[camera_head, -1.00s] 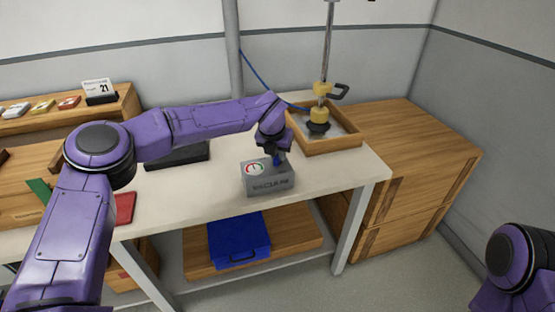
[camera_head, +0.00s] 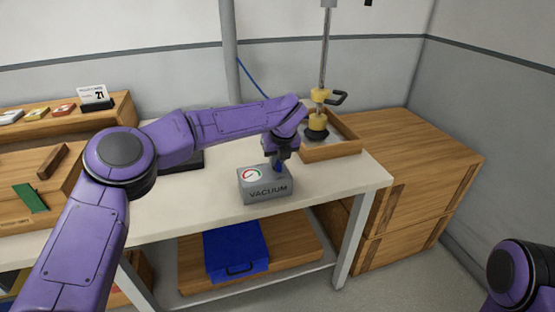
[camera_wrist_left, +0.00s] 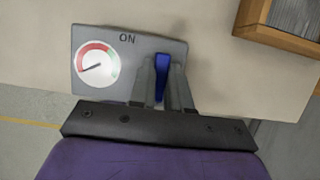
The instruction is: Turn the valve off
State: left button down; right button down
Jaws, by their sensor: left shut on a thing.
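The valve is a grey box (camera_head: 265,190) marked VACUUM, with a round gauge on top, on the workbench. In the left wrist view the box (camera_wrist_left: 85,45) shows the word ON and the gauge (camera_wrist_left: 97,64), with its needle toward the lower left over the red side. A blue lever (camera_wrist_left: 162,78) stands at the right of the box top. My left gripper (camera_wrist_left: 161,80) is over the box with its fingers on both sides of the lever, shut on it. It also shows in the head view (camera_head: 278,168). My right gripper is out of frame; only part of my right arm shows.
A wooden tray (camera_head: 347,148) with a suction lifter (camera_head: 318,122) hanging at it stands to the right on the bench (camera_head: 215,208). A blue case (camera_head: 236,251) lies on the shelf below. The bench front is clear.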

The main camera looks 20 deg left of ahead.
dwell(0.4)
pick_arm(q)
jog(key=c, duration=1.2)
grip_release()
jog(key=shift+o, duration=0.6)
jog(key=shift+w+a+f, duration=0.1)
jog(key=shift+w+f, duration=0.05)
jog(key=b+v, duration=0.1)
jog(key=v, duration=0.9)
jog(key=shift+r, duration=0.3)
